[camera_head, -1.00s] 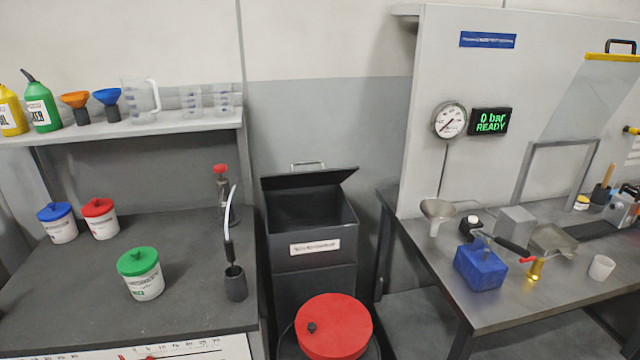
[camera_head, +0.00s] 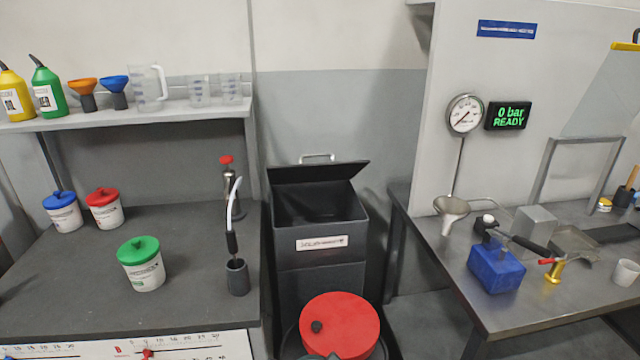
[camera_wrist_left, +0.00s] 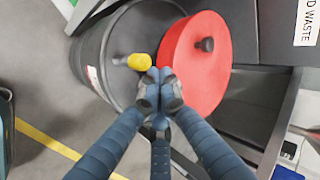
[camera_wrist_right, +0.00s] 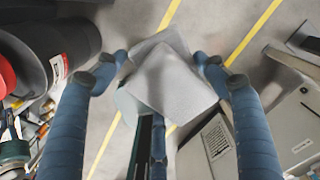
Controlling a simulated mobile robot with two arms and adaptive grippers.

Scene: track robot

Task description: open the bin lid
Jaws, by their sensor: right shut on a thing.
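A dark round bin (camera_wrist_left: 125,40) fills the upper left of the left wrist view. The lid also shows at the bottom of the head view (camera_head: 338,326). My left gripper (camera_wrist_left: 162,88) has its fingertips together beside the lid's left edge; whether they touch it is unclear. A small yellow piece (camera_wrist_left: 138,62) shows beyond the tips.
A dark box bin (camera_head: 318,262) with its flap (camera_head: 320,172) tilted up stands behind the red lid. A workbench (camera_head: 195,310) with tubs is at left. A metal table (camera_head: 520,318) with a blue block (camera_head: 495,268) is at right. Floor shows below my right gripper.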

